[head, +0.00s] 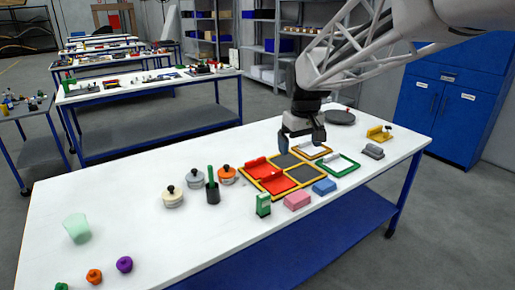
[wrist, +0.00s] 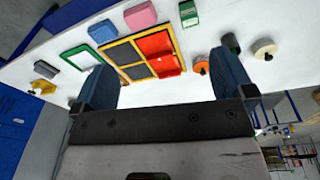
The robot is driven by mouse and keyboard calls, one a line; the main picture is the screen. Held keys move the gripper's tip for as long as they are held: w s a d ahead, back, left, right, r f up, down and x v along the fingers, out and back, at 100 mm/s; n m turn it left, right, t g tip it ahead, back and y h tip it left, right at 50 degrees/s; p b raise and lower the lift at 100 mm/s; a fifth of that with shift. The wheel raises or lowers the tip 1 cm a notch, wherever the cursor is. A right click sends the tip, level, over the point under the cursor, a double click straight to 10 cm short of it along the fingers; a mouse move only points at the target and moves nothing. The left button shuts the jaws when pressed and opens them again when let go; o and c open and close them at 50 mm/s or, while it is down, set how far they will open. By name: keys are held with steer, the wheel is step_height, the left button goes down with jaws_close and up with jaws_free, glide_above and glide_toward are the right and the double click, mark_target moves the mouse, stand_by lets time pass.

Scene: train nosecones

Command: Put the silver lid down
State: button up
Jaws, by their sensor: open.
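A small silver-grey round piece with a black knob (head: 194,178) stands on the white table, between a cream one (head: 172,198) and an orange one (head: 227,176). It looks like the silver lid, but the picture is too small to tell a lid from a pot under it. My gripper (head: 301,138) is open, pointing down above the table near the far side of the framed trays, to the right of the knobbed pieces. Nothing shows between its fingers, which also show in the wrist view (wrist: 161,62). I cannot pick out the silver piece in the wrist view.
Red and grey panels in a yellow frame (head: 265,161) lie below my gripper, beside a green frame (head: 352,166). Pink (head: 297,200) and blue (head: 324,187) blocks, a green box (head: 263,205) and a dark cylinder (head: 212,192) stand nearby.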

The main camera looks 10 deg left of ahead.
steer(key=w+a+f+n, duration=0.2)
steer(key=w+a+f, duration=0.1)
steer(key=w+a, duration=0.6)
steer(key=n+g, duration=0.1)
steer(key=n, duration=0.5)
glide_above(195, 170)
steer(key=f, duration=1.6)
steer(key=shift+w+d+f, duration=0.2)
steer(key=shift+d+f, duration=0.05)
steer(key=shift+d, duration=0.05)
steer(key=shift+a+f, duration=0.2)
steer(key=shift+a, duration=0.15)
steer(key=shift+f, duration=1.3)
steer(key=shift+f, duration=0.1)
steer(key=shift+s+f, duration=0.1)
steer(key=shift+f, duration=2.4)
